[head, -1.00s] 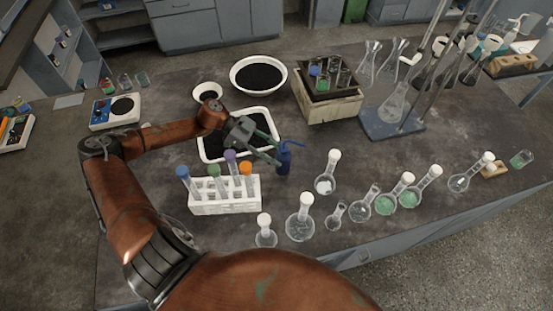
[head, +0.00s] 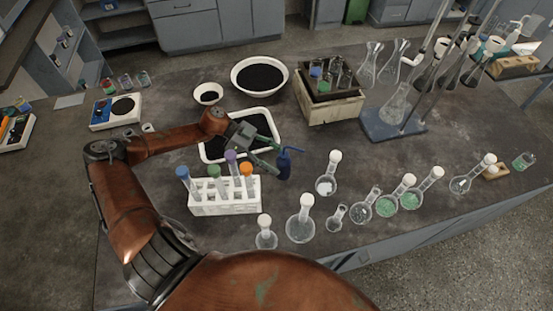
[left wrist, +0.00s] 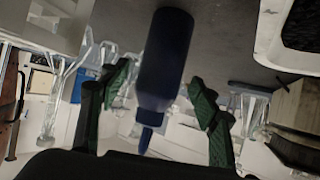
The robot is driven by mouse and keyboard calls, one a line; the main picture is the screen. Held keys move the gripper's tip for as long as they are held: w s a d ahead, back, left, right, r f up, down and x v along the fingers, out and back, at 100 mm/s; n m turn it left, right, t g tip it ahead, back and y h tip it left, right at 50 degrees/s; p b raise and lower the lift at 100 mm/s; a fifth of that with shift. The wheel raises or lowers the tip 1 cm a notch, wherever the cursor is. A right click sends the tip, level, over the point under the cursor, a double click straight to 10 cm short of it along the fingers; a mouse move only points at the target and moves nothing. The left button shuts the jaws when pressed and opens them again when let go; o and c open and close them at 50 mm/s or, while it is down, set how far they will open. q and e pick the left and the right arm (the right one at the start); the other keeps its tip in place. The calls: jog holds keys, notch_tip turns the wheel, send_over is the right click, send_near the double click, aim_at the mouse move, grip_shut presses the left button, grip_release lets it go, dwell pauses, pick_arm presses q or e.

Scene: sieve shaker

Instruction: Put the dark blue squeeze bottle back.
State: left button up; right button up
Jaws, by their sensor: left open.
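The dark blue squeeze bottle (head: 284,166) is near the middle of the bench, between the white-rimmed tray and the flasks, with its bent nozzle pointing right. It looks upright; I cannot tell whether its base rests on the bench. My left gripper (head: 273,156) reaches it from the left, with green fingers spread. In the left wrist view, the bottle (left wrist: 165,62) shows upside down between the two open fingers of my left gripper (left wrist: 160,108), with visible gaps at its sides. My right gripper is not in view.
A white rack (head: 225,203) of capped test tubes stands close left of the bottle. A tray of black grains (head: 215,157) lies behind my gripper. Several flasks, including a round one (head: 300,228), stand to the front and right. Open bench lies right of the bottle.

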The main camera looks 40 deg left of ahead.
pick_arm(q)
jog(key=v, duration=1.2)
jog(key=shift+p, duration=0.45)
